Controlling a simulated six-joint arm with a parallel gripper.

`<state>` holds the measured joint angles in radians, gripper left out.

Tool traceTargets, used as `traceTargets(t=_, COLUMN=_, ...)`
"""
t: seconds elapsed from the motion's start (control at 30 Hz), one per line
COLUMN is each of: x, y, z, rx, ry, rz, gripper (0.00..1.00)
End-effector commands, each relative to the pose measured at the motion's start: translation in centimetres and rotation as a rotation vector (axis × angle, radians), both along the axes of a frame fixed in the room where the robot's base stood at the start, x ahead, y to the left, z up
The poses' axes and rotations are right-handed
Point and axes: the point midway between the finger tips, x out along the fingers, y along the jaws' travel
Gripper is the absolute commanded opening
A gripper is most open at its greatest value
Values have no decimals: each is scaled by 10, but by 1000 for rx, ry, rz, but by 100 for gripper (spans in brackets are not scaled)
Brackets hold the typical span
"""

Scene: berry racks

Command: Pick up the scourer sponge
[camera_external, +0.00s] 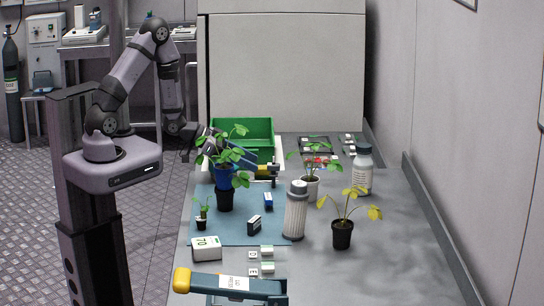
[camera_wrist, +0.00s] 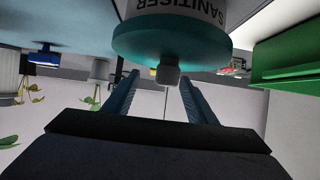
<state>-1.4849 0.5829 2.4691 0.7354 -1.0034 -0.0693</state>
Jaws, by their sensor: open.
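I cannot tell for sure which item is the scourer sponge. A small blue block (camera_external: 268,200) lies on the blue mat (camera_external: 218,231), and a dark block with a pale face (camera_external: 254,225) lies nearer the front of the mat. A blue block also shows at the left of the wrist view (camera_wrist: 43,57). My gripper (camera_wrist: 158,76) is open, with its two blue fingers apart. A bottle marked SANITISER (camera_wrist: 168,38), with a teal end and a grey knob, shows upside down just beyond the fingertips. In the outside view, plant leaves partly hide my gripper above the mat's far part.
A green crate (camera_external: 243,126) stands at the back left. Potted plants stand around the mat, one yellow-leaved in a black pot (camera_external: 342,234). A ribbed white cylinder (camera_external: 295,215) and a white bottle (camera_external: 363,171) stand to the right. The front right bench is clear.

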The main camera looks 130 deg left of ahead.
Motion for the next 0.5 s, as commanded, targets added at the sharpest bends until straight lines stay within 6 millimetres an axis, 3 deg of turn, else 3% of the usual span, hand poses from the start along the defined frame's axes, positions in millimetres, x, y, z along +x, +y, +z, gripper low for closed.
traceTargets(t=0.5, x=19, y=18, z=-12, rx=-2, ry=1, rz=-2, gripper=52)
